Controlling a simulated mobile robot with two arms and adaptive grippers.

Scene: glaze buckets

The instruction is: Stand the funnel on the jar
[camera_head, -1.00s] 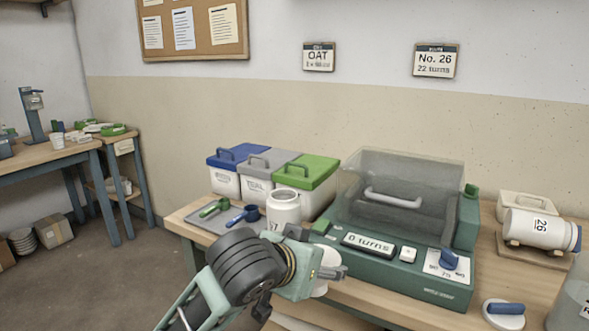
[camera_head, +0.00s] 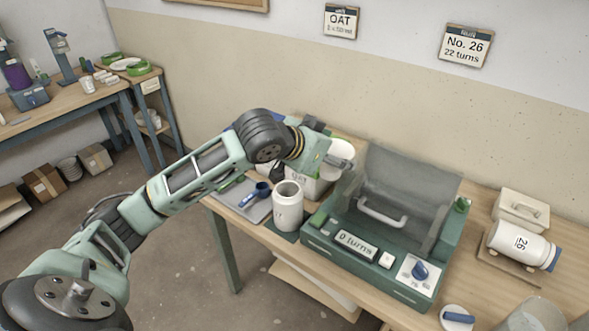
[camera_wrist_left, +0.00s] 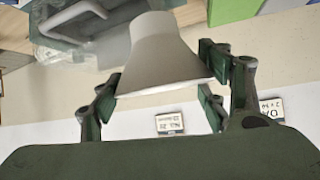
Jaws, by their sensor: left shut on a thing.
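The white jar (camera_head: 287,212) stands upright with its mouth open, at the front left of the green machine in the head view. My left gripper (camera_head: 326,150) is shut on the white funnel (camera_head: 343,150), which is held up behind and to the right of the jar, apart from it. In the left wrist view the funnel (camera_wrist_left: 158,50) sits between the finger pads of the gripper (camera_wrist_left: 162,85), its wide end towards the wrist. The jar cannot be made out in that view. My right gripper is not in view.
The green machine (camera_head: 355,245) with its raised clear cover stands right of the jar. A tray (camera_head: 228,196) with a blue scoop (camera_head: 254,195) lies to the left. Lidded bins behind are mostly hidden by my arm. A jar marked 26 (camera_head: 515,240) lies on its side at right.

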